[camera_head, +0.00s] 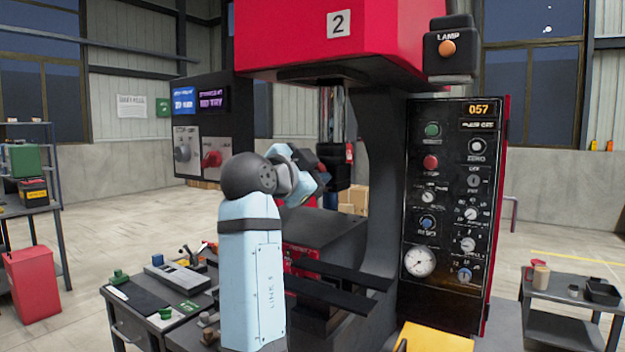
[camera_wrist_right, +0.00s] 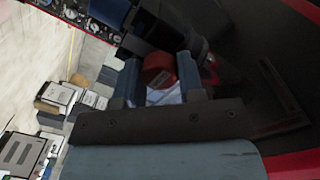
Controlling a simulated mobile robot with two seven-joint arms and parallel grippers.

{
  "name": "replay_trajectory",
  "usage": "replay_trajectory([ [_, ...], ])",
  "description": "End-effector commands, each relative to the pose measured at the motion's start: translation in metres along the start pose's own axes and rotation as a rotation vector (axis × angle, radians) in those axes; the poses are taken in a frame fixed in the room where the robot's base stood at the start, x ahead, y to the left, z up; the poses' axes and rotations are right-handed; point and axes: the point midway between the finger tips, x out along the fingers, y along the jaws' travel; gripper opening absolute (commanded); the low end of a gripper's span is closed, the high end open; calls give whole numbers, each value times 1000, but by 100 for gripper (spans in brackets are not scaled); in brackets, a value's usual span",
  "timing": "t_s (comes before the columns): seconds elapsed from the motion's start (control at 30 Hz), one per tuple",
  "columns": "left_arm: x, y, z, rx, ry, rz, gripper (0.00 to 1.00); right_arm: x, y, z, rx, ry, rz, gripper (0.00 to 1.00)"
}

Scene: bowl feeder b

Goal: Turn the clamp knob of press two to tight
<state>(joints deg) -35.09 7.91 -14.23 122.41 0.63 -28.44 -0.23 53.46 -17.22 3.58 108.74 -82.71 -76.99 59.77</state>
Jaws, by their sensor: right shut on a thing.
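Press two (camera_head: 330,40) is the red and black machine marked with a 2, in the middle of the head view. My right arm rises in front of it, and my right gripper (camera_head: 318,180) is at the press head, turned away from the head camera. In the right wrist view the two blue fingers (camera_wrist_right: 160,66) stand on either side of a round red knob (camera_wrist_right: 158,70), shut on it. The fingers and wrist mostly hide this knob in the head view. Any tight marking is not readable. My left gripper is not in view.
A black control panel (camera_head: 455,185) with dials is at the press's right. A screen box (camera_head: 203,130) with a red switch hangs at the left. A bench (camera_head: 140,300) with tools and a grey cart (camera_head: 565,290) stand at either side. Open floor lies behind.

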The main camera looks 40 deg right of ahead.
Motion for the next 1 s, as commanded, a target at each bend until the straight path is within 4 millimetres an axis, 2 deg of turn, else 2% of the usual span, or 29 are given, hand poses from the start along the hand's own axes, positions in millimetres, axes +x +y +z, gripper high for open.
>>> replay_trajectory([
  [0.47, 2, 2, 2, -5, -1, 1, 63, 0, 0, 0, 16, 0, -1, 12],
  [0.5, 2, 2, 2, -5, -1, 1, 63, 0, 0, 0, 16, 0, -1, 40],
  [0.6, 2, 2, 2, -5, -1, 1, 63, 0, 0, 0, 15, 0, -1, 61],
  [1.0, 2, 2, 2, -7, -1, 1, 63, 1, 0, -1, 14, -1, -1, 61],
])
